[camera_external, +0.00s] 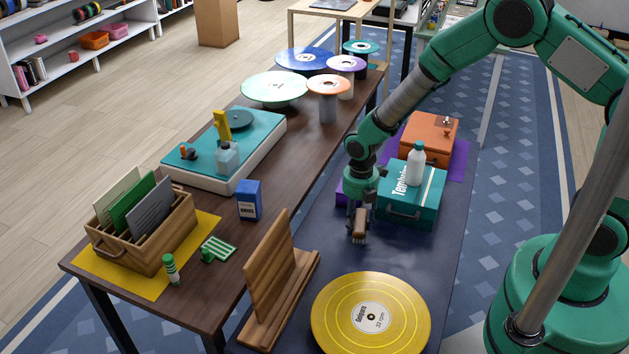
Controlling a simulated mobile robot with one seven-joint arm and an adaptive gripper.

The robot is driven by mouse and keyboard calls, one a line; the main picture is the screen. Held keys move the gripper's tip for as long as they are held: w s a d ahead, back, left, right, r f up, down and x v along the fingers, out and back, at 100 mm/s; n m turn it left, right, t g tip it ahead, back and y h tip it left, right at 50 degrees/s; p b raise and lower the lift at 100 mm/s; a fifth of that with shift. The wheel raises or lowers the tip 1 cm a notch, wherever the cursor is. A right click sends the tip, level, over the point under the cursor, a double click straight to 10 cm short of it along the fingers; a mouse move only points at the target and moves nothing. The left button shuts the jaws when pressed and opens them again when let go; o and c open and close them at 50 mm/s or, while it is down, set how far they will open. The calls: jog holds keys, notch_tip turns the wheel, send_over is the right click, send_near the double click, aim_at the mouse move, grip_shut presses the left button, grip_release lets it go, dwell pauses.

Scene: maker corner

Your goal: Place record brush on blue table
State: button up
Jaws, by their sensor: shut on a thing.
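The record brush (360,222) is a small brown block with a darker lower edge. My gripper (360,208) points down and is shut on the brush from above. The brush is over the dark blue table (425,275), left of the teal case and behind the yellow record. It looks very low over the tabletop; I cannot tell whether it touches. The fingers hide part of the brush.
A teal case (425,205) with a white bottle (415,165) on top stands right of my gripper. An orange box (430,135) is behind it. A yellow record (335,310) and a wooden stand (262,300) are in front. The brown table (225,280) adjoins at left.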

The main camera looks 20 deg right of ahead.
aim_at(357, 219)
jog(key=shift+f+b, duration=0.35)
jog(key=shift+f, duration=0.85)
jog(key=shift+f, duration=0.15)
jog(key=o, duration=1.2)
notch_tip(357, 219, up, 12)
jog(key=p, duration=0.3)
jog(key=shift+p, duration=0.3)
jog(key=shift+r, duration=0.25)
